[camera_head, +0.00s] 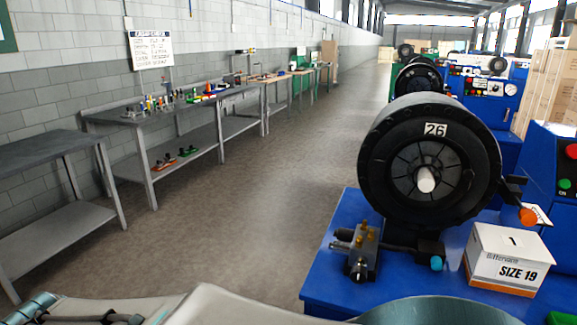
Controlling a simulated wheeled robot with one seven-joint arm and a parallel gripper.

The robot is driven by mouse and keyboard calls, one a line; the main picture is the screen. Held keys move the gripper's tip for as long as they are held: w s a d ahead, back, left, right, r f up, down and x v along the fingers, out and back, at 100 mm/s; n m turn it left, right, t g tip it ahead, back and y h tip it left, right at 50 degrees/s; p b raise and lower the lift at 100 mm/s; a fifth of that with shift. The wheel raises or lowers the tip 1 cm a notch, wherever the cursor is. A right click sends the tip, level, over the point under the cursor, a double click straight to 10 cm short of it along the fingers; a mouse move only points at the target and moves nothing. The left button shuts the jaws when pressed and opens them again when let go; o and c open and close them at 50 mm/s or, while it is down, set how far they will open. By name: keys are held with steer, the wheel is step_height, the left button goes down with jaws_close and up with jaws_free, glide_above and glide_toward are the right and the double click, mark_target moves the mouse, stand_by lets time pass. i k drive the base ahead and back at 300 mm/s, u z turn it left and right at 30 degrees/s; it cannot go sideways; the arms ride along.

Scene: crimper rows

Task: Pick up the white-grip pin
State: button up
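A short white cylindrical piece (427,180) sticks out from the centre of the black round crimper head (375,160) marked 26. It is the only white grip-like piece that shows clearly, but I cannot tell for sure that it is the white-grip pin. An orange knob (528,216) sits at the right of the crimper, and a cyan knob (437,263) sits low in front. Small coloured items (160,102) stand on the far bench, too small to tell apart. My gripper is not in view; only parts of my own body show along the bottom edge.
The crimper stands on a blue base (335,270). A metal block with brass fittings (363,250) and a white SIZE 19 box (507,262) sit on it. Grey benches (120,125) line the left wall. More crimpers stand behind. The floor aisle (260,200) between is clear.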

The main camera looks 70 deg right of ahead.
mark_target(424, 178)
steer(key=i, duration=0.9)
steer(key=z, duration=4.1)
steer(key=i, duration=0.5)
steer(key=z, duration=0.05)
